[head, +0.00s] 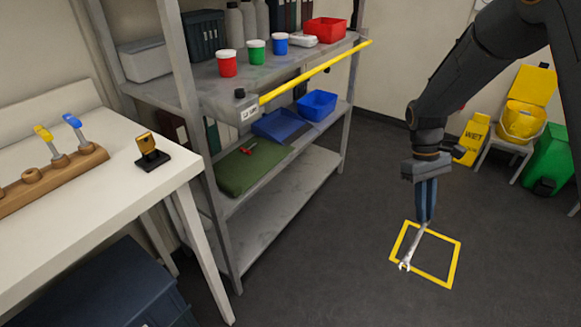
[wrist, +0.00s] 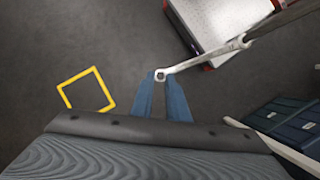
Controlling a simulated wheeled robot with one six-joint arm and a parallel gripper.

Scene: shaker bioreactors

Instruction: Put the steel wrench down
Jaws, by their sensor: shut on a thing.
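My gripper (head: 426,215) points down at the right of the head view, shut on the steel wrench (head: 414,250). The wrench hangs at a slant, its open jaw down and to the left. In the wrist view my fingertips (wrist: 160,79) pinch its ring end, and the wrench (wrist: 200,61) reaches up and right. A yellow square outline (head: 455,265) is marked on the dark floor. The wrench overlaps it in the head view, but in the wrist view the outline (wrist: 76,77) lies well left of the fingers and looks farther down.
A grey shelf unit with a yellow front rail (head: 315,71) holds cups and trays. A white table (head: 110,210) stands at left with a wooden rack (head: 60,172). A yellow wet-floor sign (head: 474,138) and green bin (head: 550,160) stand at back right. Floor around the outline is clear.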

